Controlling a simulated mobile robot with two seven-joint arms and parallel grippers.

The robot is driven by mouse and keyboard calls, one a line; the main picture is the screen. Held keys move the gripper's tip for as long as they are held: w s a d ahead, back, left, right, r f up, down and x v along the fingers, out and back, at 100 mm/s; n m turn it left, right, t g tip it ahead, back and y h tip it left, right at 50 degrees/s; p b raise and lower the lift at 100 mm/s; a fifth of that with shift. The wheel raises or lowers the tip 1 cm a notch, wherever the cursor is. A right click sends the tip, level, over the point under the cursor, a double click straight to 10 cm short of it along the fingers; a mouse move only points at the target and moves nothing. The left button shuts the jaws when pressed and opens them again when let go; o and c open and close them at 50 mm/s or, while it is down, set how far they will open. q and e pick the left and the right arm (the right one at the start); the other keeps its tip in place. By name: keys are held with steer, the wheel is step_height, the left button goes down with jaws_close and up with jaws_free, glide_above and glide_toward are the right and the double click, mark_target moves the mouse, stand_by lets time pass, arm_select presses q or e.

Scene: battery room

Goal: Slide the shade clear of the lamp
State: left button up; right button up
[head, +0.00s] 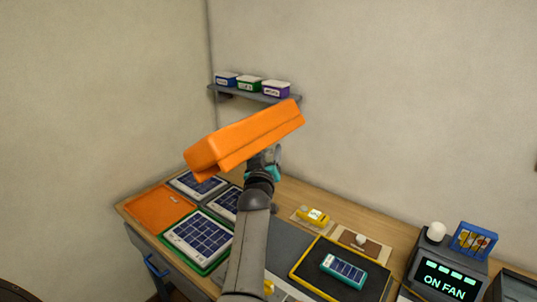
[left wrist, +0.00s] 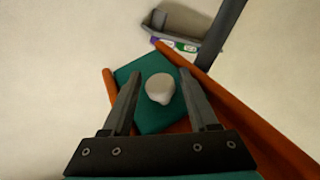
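A long orange hood (head: 245,137), which looks like the shade, is tilted in mid-air in the head view. In the left wrist view its orange side (left wrist: 240,112) runs diagonally beside a teal inner face. A pale rounded bulb or knob (left wrist: 160,87), perhaps the lamp, stands out from that face. My left gripper (head: 264,162) is just behind and below the hood, its fingers hidden there. In the left wrist view the left fingers (left wrist: 159,74) are apart on either side of the pale piece, with gaps showing. Contact with the hood cannot be told. My right gripper is not in view.
Below is a wooden bench with solar panels (head: 200,238), an orange mat (head: 158,208), a black tray (head: 312,262) holding a teal device (head: 344,270), a yellow meter (head: 313,216) and a fan display (head: 444,280). A wall shelf (head: 225,90) bears small boxes behind the hood.

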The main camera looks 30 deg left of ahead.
arm_select(q)
jaws_close()
stand_by(1.1)
